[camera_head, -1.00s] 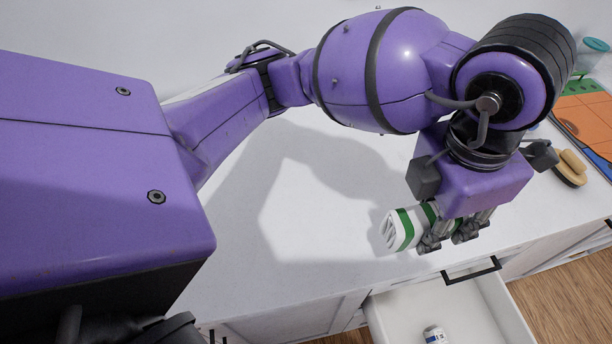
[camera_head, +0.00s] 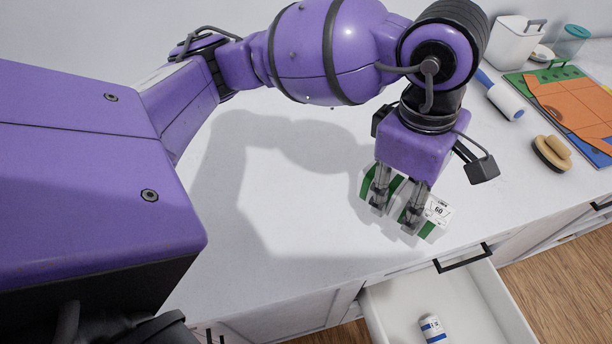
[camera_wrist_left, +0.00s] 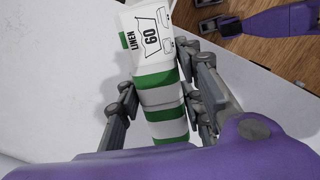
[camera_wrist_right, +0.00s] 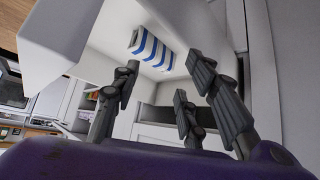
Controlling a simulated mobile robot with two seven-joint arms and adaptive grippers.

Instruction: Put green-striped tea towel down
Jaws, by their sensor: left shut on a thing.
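The green-striped tea towel (camera_head: 438,211) is a white roll with green bands and a label reading "LINEN 60". My left gripper (camera_head: 395,209) is shut on it over the white worktop (camera_head: 290,215), near its front edge. The left wrist view shows the towel (camera_wrist_left: 160,95) between the fingers of my left gripper (camera_wrist_left: 158,98), its label end poking out. I cannot tell whether it touches the worktop.
An open white drawer (camera_head: 480,305) below the worktop holds a blue-striped roll (camera_head: 432,329). To the right lie a brush (camera_head: 551,153), a lint roller (camera_head: 501,97) and a colourful board (camera_head: 570,105). A white container (camera_head: 515,42) stands behind. The worktop's middle is clear.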

